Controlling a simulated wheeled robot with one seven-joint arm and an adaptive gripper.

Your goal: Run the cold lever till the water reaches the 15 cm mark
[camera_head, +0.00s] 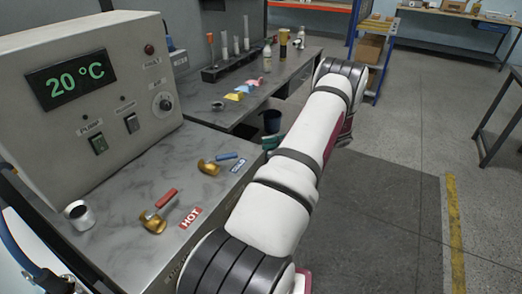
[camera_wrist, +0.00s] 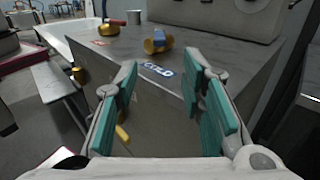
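The cold lever (camera_head: 222,161) is a brass valve with a blue handle on the grey counter, beside a blue COLD label (camera_head: 240,163). In the wrist view the brass cold valve (camera_wrist: 158,42) is ahead of my gripper (camera_wrist: 162,72), its handle seen nearly end-on. The COLD label (camera_wrist: 158,69) shows between the fingers. My gripper is open, with teal pads apart and nothing between them. It is short of the valve, not touching it. In the head view my arm hides most of the gripper. No 15 cm mark or water level is visible.
The hot lever (camera_head: 158,209) with a red handle stands nearer the camera, by a HOT label (camera_head: 190,217). A control box (camera_head: 80,130) reading 20 °C stands behind the levers. A metal cup (camera_head: 79,214) is at left. A rack of tubes (camera_head: 232,62) is farther back.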

